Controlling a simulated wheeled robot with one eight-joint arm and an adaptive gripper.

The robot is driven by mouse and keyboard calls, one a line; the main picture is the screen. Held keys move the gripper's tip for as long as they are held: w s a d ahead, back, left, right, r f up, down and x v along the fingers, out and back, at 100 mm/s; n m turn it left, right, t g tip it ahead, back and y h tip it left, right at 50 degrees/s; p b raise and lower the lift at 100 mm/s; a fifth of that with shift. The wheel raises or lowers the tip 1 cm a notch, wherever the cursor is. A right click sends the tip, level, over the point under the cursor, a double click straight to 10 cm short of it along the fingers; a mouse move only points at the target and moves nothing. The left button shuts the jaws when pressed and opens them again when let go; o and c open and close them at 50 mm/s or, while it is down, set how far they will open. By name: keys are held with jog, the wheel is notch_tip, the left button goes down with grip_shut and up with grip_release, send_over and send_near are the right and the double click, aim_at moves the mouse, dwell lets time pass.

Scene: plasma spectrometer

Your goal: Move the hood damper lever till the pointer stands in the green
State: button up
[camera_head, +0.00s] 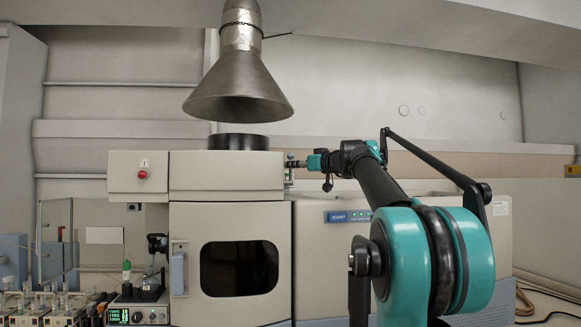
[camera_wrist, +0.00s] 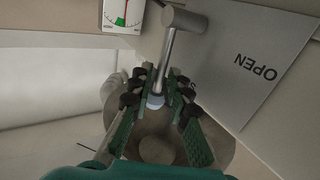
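In the head view my gripper (camera_head: 294,164) is beside the instrument top; the lever is not discernible there.
A plate marked OPEN (camera_wrist: 262,55) lies right of the lever, upside down in the wrist view. In the head view a conical metal hood (camera_head: 238,85) hangs above a black collar (camera_head: 238,141) on the beige instrument (camera_head: 226,172). Glassware stands at lower left.

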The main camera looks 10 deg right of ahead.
jog(key=shift+x, duration=0.95)
grip_shut()
